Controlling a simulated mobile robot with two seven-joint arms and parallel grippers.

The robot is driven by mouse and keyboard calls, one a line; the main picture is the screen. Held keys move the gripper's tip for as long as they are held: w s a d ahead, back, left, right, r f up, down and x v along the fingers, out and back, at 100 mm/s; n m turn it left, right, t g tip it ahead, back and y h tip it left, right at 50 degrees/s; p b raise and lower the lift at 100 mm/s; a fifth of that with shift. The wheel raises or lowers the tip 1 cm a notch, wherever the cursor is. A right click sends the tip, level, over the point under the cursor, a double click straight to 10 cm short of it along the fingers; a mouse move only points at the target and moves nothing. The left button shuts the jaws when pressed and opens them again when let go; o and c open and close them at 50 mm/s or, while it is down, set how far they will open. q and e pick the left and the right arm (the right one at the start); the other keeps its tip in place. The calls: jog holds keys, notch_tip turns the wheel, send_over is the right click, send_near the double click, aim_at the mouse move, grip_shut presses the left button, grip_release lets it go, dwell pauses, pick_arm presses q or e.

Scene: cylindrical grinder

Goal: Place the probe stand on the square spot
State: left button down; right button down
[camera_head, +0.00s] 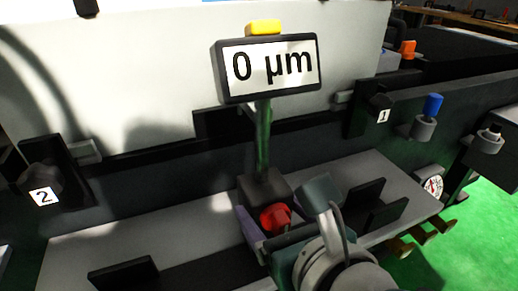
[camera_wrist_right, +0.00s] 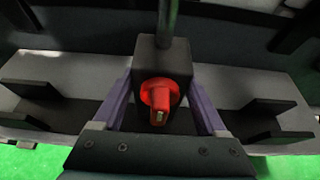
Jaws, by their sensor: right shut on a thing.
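The probe stand (camera_head: 262,186) has a dark block base, a red knob (camera_head: 275,217), a thin upright post and a display reading "0 µm" (camera_head: 270,67). Its base and red knob also show in the right wrist view (camera_wrist_right: 164,62). My right gripper (camera_head: 264,208) is shut on the base, with a purple finger along each side of it. The stand looks about upright, over or on the grey ledge (camera_head: 185,226). I cannot tell whether its base touches the ledge. I cannot make out a square spot; the base and gripper hide the ledge there. My left gripper is out of view.
Dark blocks stand on the ledge to the left (camera_head: 124,273) and right (camera_head: 368,191) of the stand. A pale panel (camera_head: 120,75) rises behind. Clamps marked 2 (camera_head: 42,180) and 1 (camera_head: 379,103) flank it. A blue-topped knob (camera_head: 432,106) and a dial (camera_head: 433,185) are at right.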

jog(key=shift+w+a+r, duration=0.1)
jog(key=shift+w+r, duration=0.05)
jog(key=shift+r, duration=0.05)
jog(key=shift+c, duration=1.9)
grip_release()
jog(key=shift+f, duration=0.35)
jog(key=o, duration=0.4)
jog(key=shift+r, duration=0.1)
